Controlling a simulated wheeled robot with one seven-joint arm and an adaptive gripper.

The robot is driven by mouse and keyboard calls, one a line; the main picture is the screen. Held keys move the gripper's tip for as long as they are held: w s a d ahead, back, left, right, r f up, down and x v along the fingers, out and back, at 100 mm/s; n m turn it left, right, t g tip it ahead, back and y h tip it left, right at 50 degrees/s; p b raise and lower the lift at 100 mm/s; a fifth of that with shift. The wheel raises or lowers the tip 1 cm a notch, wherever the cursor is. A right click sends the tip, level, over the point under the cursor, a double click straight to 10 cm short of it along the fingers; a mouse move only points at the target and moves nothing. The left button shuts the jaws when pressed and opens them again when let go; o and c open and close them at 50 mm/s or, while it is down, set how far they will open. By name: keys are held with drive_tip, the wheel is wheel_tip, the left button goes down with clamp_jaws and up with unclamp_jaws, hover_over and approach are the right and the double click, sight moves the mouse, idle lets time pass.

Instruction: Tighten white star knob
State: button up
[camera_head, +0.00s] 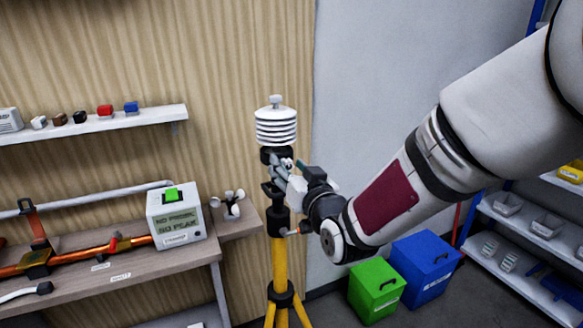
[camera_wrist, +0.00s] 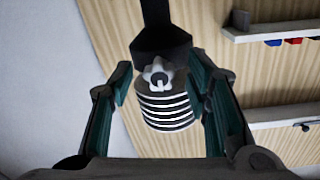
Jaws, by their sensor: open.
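The white star knob (camera_wrist: 157,75) shows in the wrist view, on the black mount (camera_wrist: 160,40) beside the white louvered sensor shield (camera_wrist: 168,112). In the head view the shield (camera_head: 276,127) tops a yellow tripod (camera_head: 279,258); I cannot make out the knob there, behind or among the gripper parts. My gripper (camera_head: 284,172) is at the mount just below the shield. In the wrist view my gripper (camera_wrist: 160,78) is open, with one finger to the left and one to the right of the knob. I see gaps at both sides; depth to the knob is unclear.
A wall shelf (camera_head: 90,127) carries small blocks. Green (camera_head: 376,290) and blue (camera_head: 426,267) bins stand on the floor at right, near a shelf rack (camera_head: 520,255).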

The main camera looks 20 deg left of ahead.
clamp_jaws()
